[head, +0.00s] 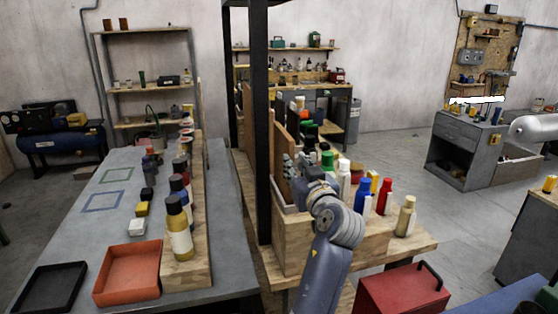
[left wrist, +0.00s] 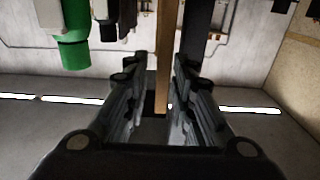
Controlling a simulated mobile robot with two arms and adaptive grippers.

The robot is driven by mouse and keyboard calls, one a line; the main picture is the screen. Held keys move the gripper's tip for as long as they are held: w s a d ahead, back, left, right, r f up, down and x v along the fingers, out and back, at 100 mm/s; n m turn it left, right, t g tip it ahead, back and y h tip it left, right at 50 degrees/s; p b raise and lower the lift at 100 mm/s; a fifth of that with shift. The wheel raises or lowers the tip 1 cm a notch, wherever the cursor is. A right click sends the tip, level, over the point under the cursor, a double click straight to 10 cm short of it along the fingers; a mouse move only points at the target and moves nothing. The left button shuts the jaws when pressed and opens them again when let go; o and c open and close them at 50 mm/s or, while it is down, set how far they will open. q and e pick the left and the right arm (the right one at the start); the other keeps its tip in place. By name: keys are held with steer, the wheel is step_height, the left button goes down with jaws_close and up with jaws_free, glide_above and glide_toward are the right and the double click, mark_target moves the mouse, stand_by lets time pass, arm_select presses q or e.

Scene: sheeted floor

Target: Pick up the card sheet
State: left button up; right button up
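A brown upright sheet (head: 281,150), which looks like the card sheet, stands on edge in the wooden rack behind the black post. The post and my gripper hide part of it. My left gripper (head: 290,166) is beside it, at the left end of the row of bottles. In the left wrist view, the two fingers (left wrist: 152,98) are apart. A thin tan upright edge (left wrist: 162,70), probably the sheet seen edge-on, shows in the gap between them. I cannot tell whether either finger touches it. My right gripper is not in view.
Several bottles, including a white one (head: 344,180) and a red one (head: 384,196), stand close to my left arm. The black post (head: 262,130) is just left of the gripper. A green bottle (left wrist: 74,45) shows in the wrist view. A red box (head: 400,292) is at the front.

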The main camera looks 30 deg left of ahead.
mark_target(283, 148)
arm_select(q)
steer(key=p+x, duration=0.1)
steer(key=x, duration=0.2)
steer(key=p+x, duration=0.2)
steer(key=x, duration=0.1)
steer(key=p+x, duration=0.1)
steer(key=x, duration=0.2)
steer(key=shift+a+r+p, duration=0.3)
steer(key=shift+a+r, duration=0.1)
steer(key=shift+w+a, duration=0.15)
steer(key=shift+a, duration=0.1)
steer(key=shift+w+a+f, duration=0.1)
steer(key=shift+w+f, duration=0.05)
jaws_close()
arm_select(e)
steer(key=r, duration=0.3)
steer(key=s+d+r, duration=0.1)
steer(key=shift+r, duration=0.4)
